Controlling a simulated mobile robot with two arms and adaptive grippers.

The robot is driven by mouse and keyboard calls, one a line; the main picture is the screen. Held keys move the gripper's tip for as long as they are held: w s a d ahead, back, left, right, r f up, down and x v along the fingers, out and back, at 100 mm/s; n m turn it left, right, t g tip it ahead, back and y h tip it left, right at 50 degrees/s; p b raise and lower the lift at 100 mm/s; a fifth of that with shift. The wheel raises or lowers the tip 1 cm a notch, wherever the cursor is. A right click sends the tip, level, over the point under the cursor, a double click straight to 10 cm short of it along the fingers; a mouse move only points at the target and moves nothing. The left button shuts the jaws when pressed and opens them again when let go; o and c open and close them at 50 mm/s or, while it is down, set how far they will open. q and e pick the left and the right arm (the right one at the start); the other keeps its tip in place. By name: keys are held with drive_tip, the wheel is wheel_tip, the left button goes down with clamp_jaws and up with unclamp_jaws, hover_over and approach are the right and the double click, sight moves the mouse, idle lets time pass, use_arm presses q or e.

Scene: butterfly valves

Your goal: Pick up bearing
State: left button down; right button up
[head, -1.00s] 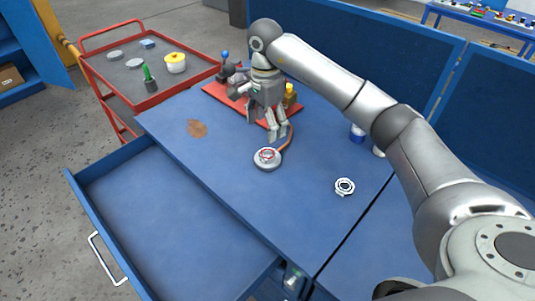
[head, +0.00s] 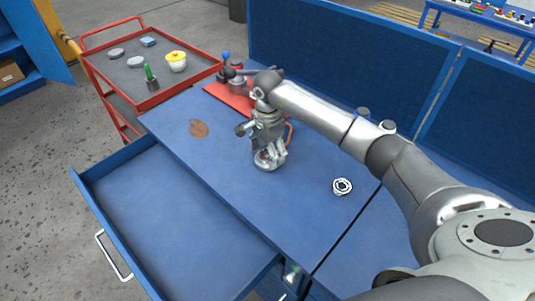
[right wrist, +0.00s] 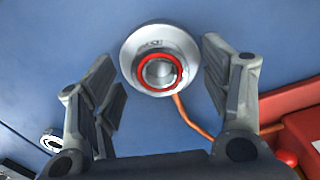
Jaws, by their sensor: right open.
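My right gripper (head: 270,157) is open and low over a round grey metal base (head: 265,167) on the blue bench. In the right wrist view the base (right wrist: 135,48) lies ahead between the two spread fingers (right wrist: 160,85), which are apart from it. A red-rimmed metal ring (right wrist: 160,70) sits at the middle of the base, with an orange cable running from the base. A separate white and dark ring (head: 343,186), which looks like a bearing, lies flat to the right; it also shows at the lower left of the right wrist view (right wrist: 52,141). I cannot tell which ring is the bearing meant.
A red plate (head: 228,98) with a fixture stands behind the gripper. An open blue drawer (head: 170,225) juts out at the front. A red cart (head: 120,75) with small items stands at the back left. A brown patch (head: 198,129) lies on the bench.

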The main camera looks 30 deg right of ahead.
drive_tip(key=c, duration=1.2)
drive_tip(key=shift+r, duration=0.15)
